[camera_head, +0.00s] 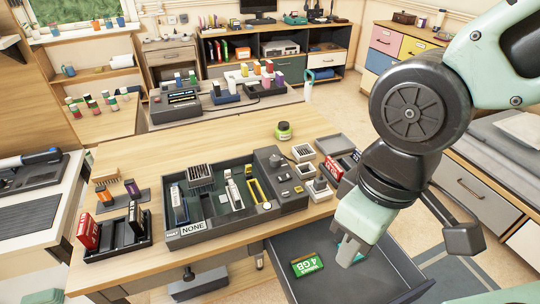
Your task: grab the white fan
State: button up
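My gripper (348,252) is at the lower right, pointing down over the open dark drawer (372,279). Its fingertips are small here, and I cannot tell whether they are open or shut. A small square white part with a grille-like face (302,152) lies near the right edge of the wooden table, up and left of my gripper. Another pale square part (305,170) sits just below it, and a third (319,188) below that. Any of these could be the white fan; they are too small to tell. My gripper is apart from all three.
A green 4 GB card (308,265) lies in the drawer, left of my gripper. A dark tray marked NONE (208,230) fills the table's middle. A black holder with a red box (336,168) stands close to my arm. A green jar (284,131) stands behind.

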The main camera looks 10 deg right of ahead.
aim_at(303, 153)
jog(key=i+l+u, duration=0.15)
jog(key=l+u, duration=0.15)
jog(key=i+l+u, duration=0.15)
jog(key=l+u, duration=0.5)
jog(key=i+l+u, duration=0.1)
jog(key=l, duration=0.75)
jog(key=i+l, duration=0.15)
jog(key=l, duration=0.7)
jog(key=i+l+u, duration=0.15)
jog(key=l, duration=0.7)
